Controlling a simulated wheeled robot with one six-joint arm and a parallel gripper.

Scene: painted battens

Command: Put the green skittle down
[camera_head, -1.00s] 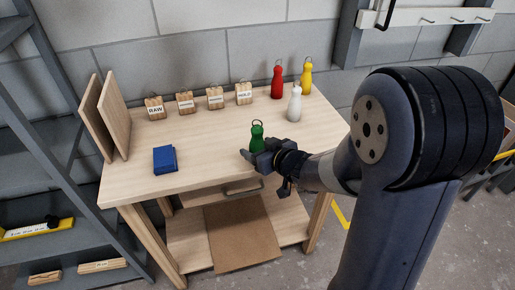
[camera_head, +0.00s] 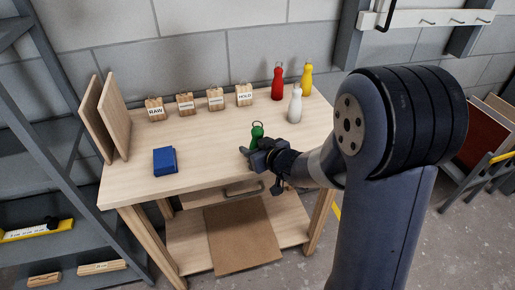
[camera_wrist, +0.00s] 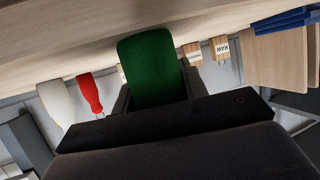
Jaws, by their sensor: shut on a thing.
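The green skittle (camera_head: 257,131) is upright at the front right part of the wooden table (camera_head: 210,150). My gripper (camera_head: 255,147) is shut on the green skittle, reaching in from the right at the front edge. In the wrist view the green skittle (camera_wrist: 152,68) fills the space between the two dark fingers. The fingers hide its lower part in the head view, so I cannot tell whether its base touches the tabletop.
A white skittle (camera_head: 295,104), a red skittle (camera_head: 277,82) and a yellow skittle (camera_head: 306,77) stand at the back right. Several labelled wooden blocks (camera_head: 186,104) line the back. A blue book-like object (camera_head: 165,160) lies at left. The middle of the tabletop is clear.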

